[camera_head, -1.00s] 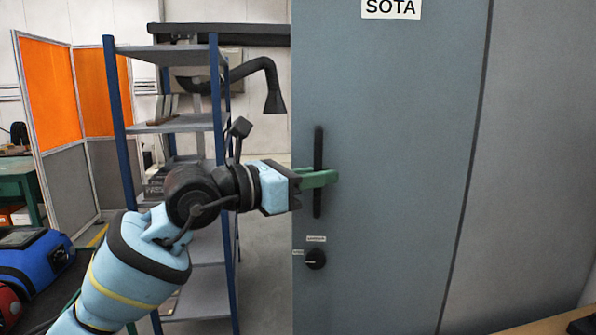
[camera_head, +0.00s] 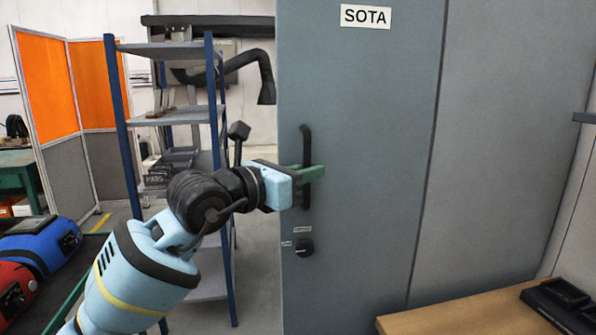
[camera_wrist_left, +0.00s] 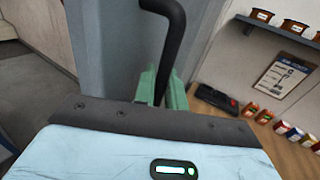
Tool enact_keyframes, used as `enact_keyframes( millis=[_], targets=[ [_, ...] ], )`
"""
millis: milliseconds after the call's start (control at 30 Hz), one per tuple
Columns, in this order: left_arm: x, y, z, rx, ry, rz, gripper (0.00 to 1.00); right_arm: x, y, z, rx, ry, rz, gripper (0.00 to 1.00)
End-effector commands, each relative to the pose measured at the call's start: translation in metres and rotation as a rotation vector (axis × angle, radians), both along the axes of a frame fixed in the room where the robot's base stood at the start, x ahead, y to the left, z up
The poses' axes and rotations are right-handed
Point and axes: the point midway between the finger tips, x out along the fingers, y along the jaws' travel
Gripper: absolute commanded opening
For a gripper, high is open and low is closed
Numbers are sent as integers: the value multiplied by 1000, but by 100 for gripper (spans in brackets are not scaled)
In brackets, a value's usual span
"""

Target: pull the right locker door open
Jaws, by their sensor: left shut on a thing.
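The grey-blue locker door (camera_head: 361,130) with a SOTA label fills the middle of the head view. It carries a black vertical bar handle (camera_head: 305,145) near its left edge and a round black knob (camera_head: 303,247) below. My left gripper (camera_head: 312,172) has its green fingers around the handle, about mid-height, and is shut on it. In the left wrist view the handle (camera_wrist_left: 172,40) runs down between the two green fingers (camera_wrist_left: 162,87), with the door (camera_wrist_left: 100,50) behind. Whether the door stands ajar, I cannot tell. My right gripper is not in view.
A blue-framed shelf rack (camera_head: 170,115) stands left of the door, close behind my left arm. A wooden bench (camera_head: 470,310) with a black item (camera_head: 560,303) is at the lower right. Orange screens (camera_head: 48,90) and a blue machine (camera_head: 40,245) are at the left.

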Motion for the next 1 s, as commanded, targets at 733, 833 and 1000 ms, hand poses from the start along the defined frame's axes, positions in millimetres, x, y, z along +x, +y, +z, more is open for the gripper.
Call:
enact_keyframes(
  millis=[733,833,1000],
  targets=[
    [0,-1,0,-1,-1,0,17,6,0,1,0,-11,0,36],
    [-3,2,0,-1,-1,0,17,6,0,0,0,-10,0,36],
    [-17,17,-1,-1,-2,1,17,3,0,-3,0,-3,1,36]
  ],
)
